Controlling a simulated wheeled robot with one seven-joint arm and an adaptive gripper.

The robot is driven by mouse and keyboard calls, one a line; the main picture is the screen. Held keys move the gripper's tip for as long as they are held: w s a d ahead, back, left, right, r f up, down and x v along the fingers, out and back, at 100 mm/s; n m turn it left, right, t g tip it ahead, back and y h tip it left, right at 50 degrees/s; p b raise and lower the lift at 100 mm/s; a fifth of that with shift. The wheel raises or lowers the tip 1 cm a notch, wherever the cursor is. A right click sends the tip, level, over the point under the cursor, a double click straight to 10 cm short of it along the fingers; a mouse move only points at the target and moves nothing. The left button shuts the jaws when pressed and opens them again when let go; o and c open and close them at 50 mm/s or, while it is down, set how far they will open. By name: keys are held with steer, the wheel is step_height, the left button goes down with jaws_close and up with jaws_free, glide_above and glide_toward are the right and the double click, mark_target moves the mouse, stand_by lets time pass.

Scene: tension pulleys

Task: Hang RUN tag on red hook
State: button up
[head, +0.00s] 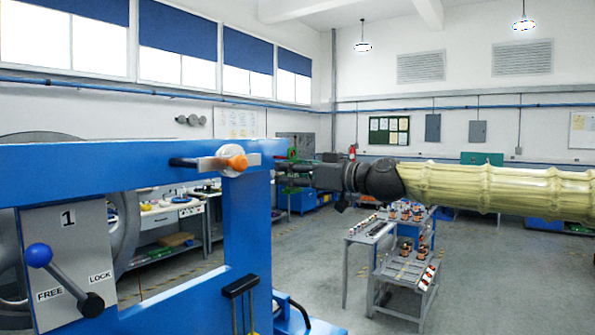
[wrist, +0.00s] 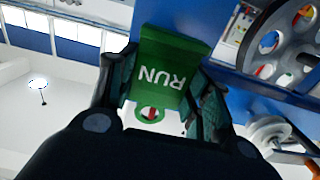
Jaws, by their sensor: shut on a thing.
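My gripper (head: 284,173) is at the right end of the blue frame's top beam, with my arm reaching in from the right. In the wrist view, its two fingers (wrist: 160,92) are shut on the sides of the green RUN tag (wrist: 168,62). The tag's white lettering appears upside down there, and its ringed hole (wrist: 150,113) faces my wrist. A small red patch shows inside the hole; I cannot tell whether it is the red hook. In the head view only a green sliver of the tag (head: 292,154) shows. The hook is not clearly visible.
The blue frame (head: 110,160) fills the left, with an orange-tipped fitting (head: 236,163) on its beam and a blue-knobbed lever (head: 39,255) by FREE and LOCK labels. A spoked wheel (wrist: 283,45) shows in the wrist view. A grey cart (head: 405,270) stands beyond on open floor.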

steer(key=shift+w+a+r, duration=0.1)
steer(key=shift+a+r, duration=0.05)
steer(key=shift+a, duration=0.2)
steer(key=shift+w+a+f+b, duration=0.7)
steer(key=shift+a+f+b, duration=0.05)
steer(key=shift+a+b, duration=0.15)
stand_by(0.4)
steer(key=o, duration=1.1)
